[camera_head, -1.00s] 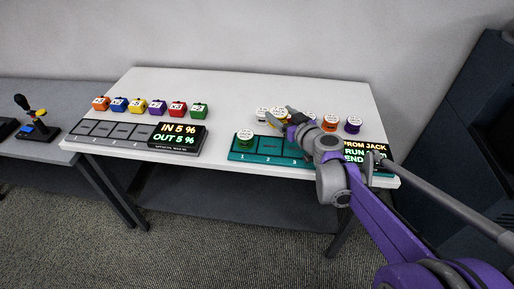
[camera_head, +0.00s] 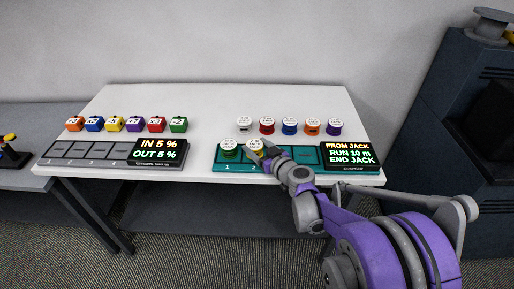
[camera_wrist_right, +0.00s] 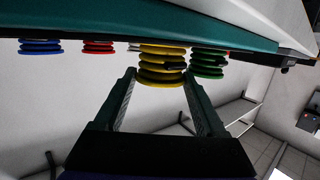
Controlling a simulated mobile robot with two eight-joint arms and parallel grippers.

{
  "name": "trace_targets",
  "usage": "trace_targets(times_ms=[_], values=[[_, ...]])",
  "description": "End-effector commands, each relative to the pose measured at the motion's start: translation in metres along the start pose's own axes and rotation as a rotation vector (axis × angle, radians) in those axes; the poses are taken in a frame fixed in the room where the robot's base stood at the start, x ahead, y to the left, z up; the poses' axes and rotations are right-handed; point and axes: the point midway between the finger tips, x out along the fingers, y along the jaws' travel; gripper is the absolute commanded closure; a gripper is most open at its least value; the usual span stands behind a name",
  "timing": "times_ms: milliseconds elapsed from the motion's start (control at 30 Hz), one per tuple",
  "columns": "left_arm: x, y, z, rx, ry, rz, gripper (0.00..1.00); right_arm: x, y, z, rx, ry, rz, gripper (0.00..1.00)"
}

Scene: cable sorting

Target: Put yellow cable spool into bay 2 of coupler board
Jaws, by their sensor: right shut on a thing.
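The yellow cable spool (camera_head: 255,147), with a white label on top, is at bay 2 of the teal coupler board (camera_head: 306,155). My right gripper (camera_head: 264,150) is shut on it from the front right. In the right wrist view the yellow spool (camera_wrist_right: 162,66) sits between the two fingertips (camera_wrist_right: 163,78), with the board (camera_wrist_right: 150,25) showing upside down. I cannot tell whether the spool fully rests on the bay floor. A green spool (camera_head: 229,150) stands in bay 1, just left of the yellow one. My left gripper is not in view.
White (camera_head: 244,124), red (camera_head: 267,125), blue (camera_head: 289,126), orange (camera_head: 312,127) and purple (camera_head: 334,127) spools stand in a row behind the board. A lit display (camera_head: 348,154) is at the board's right end. Coloured blocks (camera_head: 135,124) and a grey board (camera_head: 90,152) are left.

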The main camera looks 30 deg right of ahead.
Motion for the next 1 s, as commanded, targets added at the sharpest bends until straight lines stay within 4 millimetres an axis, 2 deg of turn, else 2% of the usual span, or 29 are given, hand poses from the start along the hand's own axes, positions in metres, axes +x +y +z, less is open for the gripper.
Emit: trace_targets(times_ms=[300,333,467,767,867,1000], values=[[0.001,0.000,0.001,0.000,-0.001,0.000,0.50,0.001,0.000,0.003,0.000,0.000,0.000,0.90],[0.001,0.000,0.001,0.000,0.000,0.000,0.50,0.001,0.000,0.003,0.000,0.000,0.000,0.24],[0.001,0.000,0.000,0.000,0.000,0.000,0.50,0.000,0.000,0.002,0.000,0.000,0.000,0.00],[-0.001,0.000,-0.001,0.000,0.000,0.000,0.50,0.000,0.000,-0.002,-0.001,0.000,0.000,0.00],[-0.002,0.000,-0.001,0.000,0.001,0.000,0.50,-0.011,0.001,-0.002,-0.001,0.000,0.001,0.00],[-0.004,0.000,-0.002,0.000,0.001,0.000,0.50,-0.038,0.001,-0.002,-0.001,0.000,0.003,0.00]])
